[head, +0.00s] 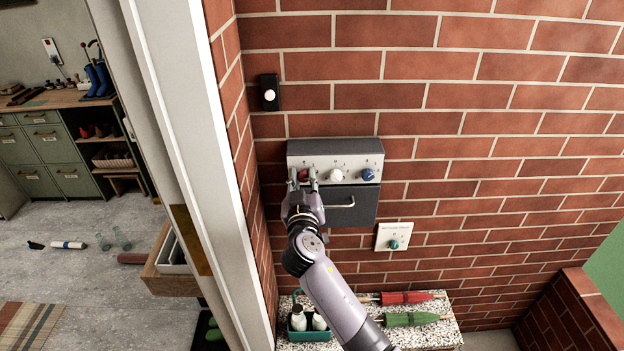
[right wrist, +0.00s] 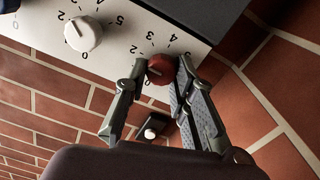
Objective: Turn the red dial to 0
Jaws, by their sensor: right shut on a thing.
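The red dial (head: 304,175) is the leftmost of three knobs on the pale top strip of a grey wall unit (head: 345,213). It also shows in the right wrist view (right wrist: 159,68), with printed numbers around it. My right gripper (head: 303,183) reaches up to it from below. In the right wrist view my right gripper (right wrist: 160,76) has one finger on each side of the dial and is shut on it. The fingers hide part of the dial and some of its scale, and I cannot tell which number it points to. My left gripper is not in view.
A white knob (head: 333,171) and a blue knob (head: 367,175) sit right of the red dial. Below are a handle (head: 341,205) and a plate with a teal knob (head: 393,243).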

